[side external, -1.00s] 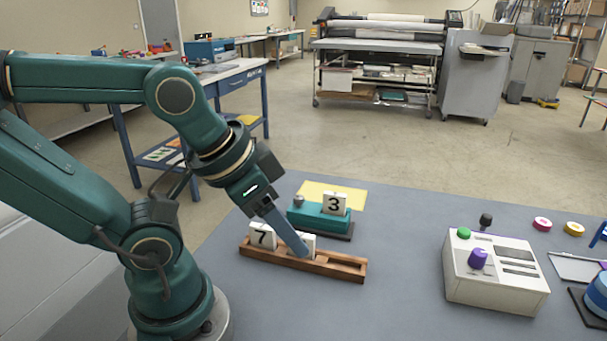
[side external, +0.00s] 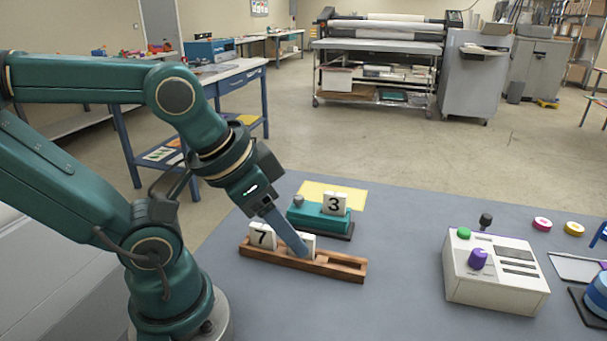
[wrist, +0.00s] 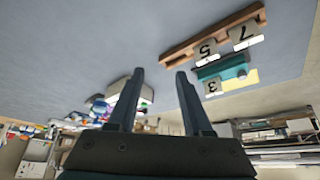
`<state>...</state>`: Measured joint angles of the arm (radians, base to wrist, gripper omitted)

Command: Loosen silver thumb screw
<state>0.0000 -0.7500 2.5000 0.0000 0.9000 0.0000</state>
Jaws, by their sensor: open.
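The silver thumb screw (side external: 298,200) stands on the left end of a teal block (side external: 320,219). A white tile marked 3 (side external: 335,203) stands on the same block. My gripper (side external: 303,252) shows in front of the wooden rack and hides part of a white tile there. In the wrist view my gripper (wrist: 158,75) has its two fingers apart with nothing between them. The teal block (wrist: 222,70) shows to the right of the fingers in that view, with the screw (wrist: 241,73) small on it.
The wooden rack (side external: 340,266) holds a tile marked 7 (side external: 262,236) and a partly hidden tile (side external: 309,241), which reads 5 in the wrist view (wrist: 207,50). A yellow sheet (side external: 350,194) lies behind the block. A control box (side external: 495,285) stands to the right. Grey table between is clear.

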